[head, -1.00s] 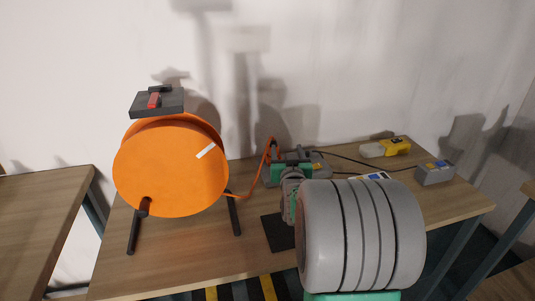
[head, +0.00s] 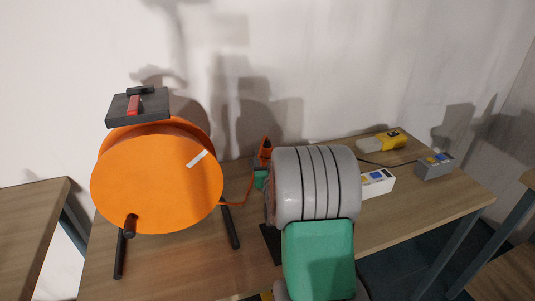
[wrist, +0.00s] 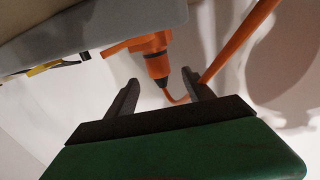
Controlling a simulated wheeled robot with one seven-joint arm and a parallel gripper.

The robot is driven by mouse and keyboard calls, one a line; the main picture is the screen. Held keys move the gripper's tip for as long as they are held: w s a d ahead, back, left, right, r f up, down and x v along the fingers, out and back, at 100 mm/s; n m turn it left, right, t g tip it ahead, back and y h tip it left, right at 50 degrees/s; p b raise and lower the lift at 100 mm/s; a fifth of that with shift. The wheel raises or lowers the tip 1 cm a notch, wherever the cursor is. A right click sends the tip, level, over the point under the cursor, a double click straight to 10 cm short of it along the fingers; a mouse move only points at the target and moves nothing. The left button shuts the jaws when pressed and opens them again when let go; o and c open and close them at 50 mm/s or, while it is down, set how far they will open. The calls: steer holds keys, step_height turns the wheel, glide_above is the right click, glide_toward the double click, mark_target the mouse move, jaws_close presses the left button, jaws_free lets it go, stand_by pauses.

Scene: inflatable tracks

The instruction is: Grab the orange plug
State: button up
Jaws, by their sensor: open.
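The orange plug (head: 265,148) stands up just behind my arm in the head view, its lower part hidden. In the wrist view the orange plug (wrist: 155,60) has a dark tip with an orange cord bending away to the right. My gripper (wrist: 160,80) is open, with one dark finger on each side of the plug's tip and cord. The plug's thicker body lies beyond the fingertips, and I see no contact. In the head view my arm hides the fingers.
A big orange cable reel (head: 155,180) with a dark handle stands at the left of the wooden table (head: 410,215). At the right are a white socket box (head: 378,183), a grey box (head: 435,166) and a yellow item (head: 381,141). A wall stands close behind.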

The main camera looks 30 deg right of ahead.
mark_target(268, 150)
steer(key=x, duration=0.5)
steer(key=shift+w+d, duration=0.15)
steer(key=shift+w, duration=0.1)
steer(key=shift+r, duration=0.1)
steer(key=shift+c, duration=0.4)
jaws_close()
